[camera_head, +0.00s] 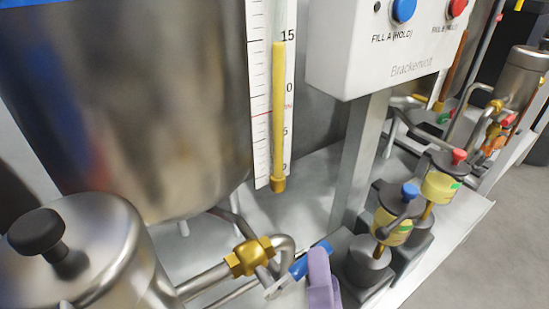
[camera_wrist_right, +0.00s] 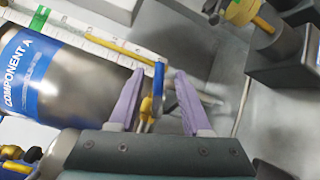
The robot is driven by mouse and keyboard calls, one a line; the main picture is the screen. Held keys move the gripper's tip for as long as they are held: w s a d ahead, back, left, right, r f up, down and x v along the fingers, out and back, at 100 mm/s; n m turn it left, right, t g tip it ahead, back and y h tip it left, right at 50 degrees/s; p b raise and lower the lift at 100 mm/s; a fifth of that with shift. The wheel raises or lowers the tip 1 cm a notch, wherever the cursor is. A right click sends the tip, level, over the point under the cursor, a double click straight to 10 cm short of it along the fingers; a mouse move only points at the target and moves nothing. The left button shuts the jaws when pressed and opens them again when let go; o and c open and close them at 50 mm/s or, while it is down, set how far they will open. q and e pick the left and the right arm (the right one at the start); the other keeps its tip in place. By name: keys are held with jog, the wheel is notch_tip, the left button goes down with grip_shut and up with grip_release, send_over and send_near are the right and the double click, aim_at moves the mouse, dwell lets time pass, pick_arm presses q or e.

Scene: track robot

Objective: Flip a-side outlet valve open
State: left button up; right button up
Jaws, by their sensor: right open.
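The a-side outlet valve is a brass body (camera_head: 249,255) on a steel pipe below the large steel tank. Its lever has a blue handle (camera_head: 310,260) that points up and to the right in the head view. My right gripper (camera_head: 320,266) shows there as a purple finger over the handle's right part. In the right wrist view my right gripper (camera_wrist_right: 160,76) is open, with its two purple fingers on either side of the blue handle (camera_wrist_right: 158,80). I cannot tell whether a finger touches it. Brass (camera_wrist_right: 146,107) shows between the fingers. My left gripper is not in view.
The large tank (camera_head: 130,100) stands behind the valve, with a sight gauge (camera_head: 279,115). A steel lidded pot (camera_head: 100,250) is at the lower left. Two pumps with blue (camera_head: 410,190) and red (camera_head: 458,156) caps stand right. A white control box (camera_head: 380,50) hangs above.

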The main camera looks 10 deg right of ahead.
jog(key=x, duration=0.7)
jog(key=shift+w+b, duration=0.25)
jog(key=shift+b, duration=0.05)
jog(key=shift+d, duration=0.1)
grip_shut()
